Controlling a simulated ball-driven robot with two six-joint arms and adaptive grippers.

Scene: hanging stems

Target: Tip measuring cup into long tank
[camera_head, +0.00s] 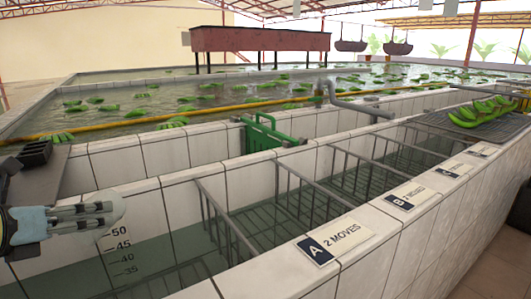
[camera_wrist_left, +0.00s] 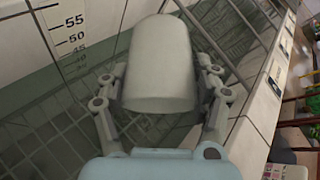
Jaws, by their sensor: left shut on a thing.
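My left gripper (camera_head: 100,212) is at the lower left of the head view, over the near end of the long tank (camera_head: 270,288). In the left wrist view, its two fingers (camera_wrist_left: 162,88) are shut on a pale grey, plain cylinder, the measuring cup (camera_wrist_left: 160,62), gripped by its sides. The cup's opening and contents cannot be made out. The tank is tiled, with greenish water and wire dividers. A depth scale is printed on its inner wall. My right gripper is not in view.
Label plates (camera_head: 333,241) stand along the tank's front rim. A green gate (camera_head: 265,133) is at the back wall. A dark tray with green bananas (camera_head: 485,112) rests at the far right. A wide pool with floating bananas lies behind.

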